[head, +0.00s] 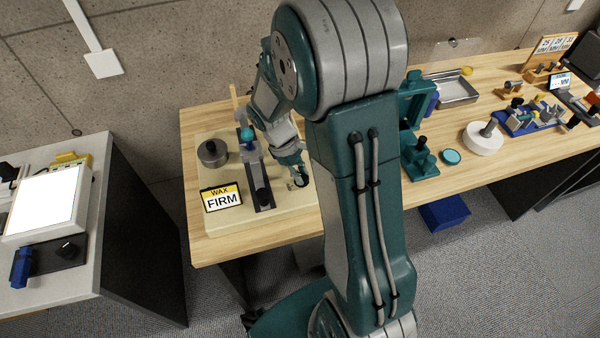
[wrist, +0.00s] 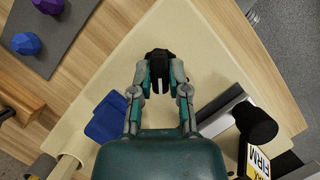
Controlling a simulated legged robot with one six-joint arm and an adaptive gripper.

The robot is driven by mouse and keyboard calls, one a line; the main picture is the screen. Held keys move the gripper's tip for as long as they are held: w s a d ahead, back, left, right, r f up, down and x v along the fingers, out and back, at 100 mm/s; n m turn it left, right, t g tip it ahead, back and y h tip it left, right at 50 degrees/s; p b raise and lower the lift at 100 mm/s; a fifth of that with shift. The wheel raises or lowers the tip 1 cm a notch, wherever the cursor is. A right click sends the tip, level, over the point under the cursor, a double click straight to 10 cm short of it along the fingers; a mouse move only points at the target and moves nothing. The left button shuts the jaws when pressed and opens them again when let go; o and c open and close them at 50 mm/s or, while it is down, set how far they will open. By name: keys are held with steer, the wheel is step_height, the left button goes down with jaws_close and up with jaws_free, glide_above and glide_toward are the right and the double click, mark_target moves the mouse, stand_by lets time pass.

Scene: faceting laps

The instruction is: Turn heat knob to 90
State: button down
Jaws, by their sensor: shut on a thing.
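The heat knob (wrist: 158,63) is a small black knob on the cream board (wrist: 205,35), with a pale mark on its near side in the wrist view. My gripper (wrist: 160,82) is shut on it, one finger on each side. In the head view my gripper (head: 299,179) is low over the right part of the board, and the knob is mostly hidden by the fingers. I cannot read any scale or number around the knob. The sign reading WAX FIRM (head: 222,198) stands at the board's front left.
A grey rail with a black cylinder (head: 264,197) lies left of my gripper in the head view. A dark round pot (head: 212,153) stands behind the sign. A blue pad (wrist: 108,120) lies close to my left finger in the wrist view. A teal press (head: 418,155) stands farther right.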

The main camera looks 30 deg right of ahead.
steer(key=m+y, duration=0.1)
steer(key=m, duration=0.3)
steer(key=shift+m+g+y, duration=0.3)
steer(key=shift+m+y, duration=0.1)
steer(key=m+y, duration=0.1)
steer(key=m, duration=0.3)
steer(key=shift+d+m+y, duration=0.1)
steer(key=shift+m+y, duration=0.2)
steer(key=shift+y, duration=0.1)
steer(key=c, duration=0.6)
jaws_free()
steer(key=v, duration=1.2)
steer(key=shift+w+f, duration=0.1)
steer(key=shift+w, duration=0.1)
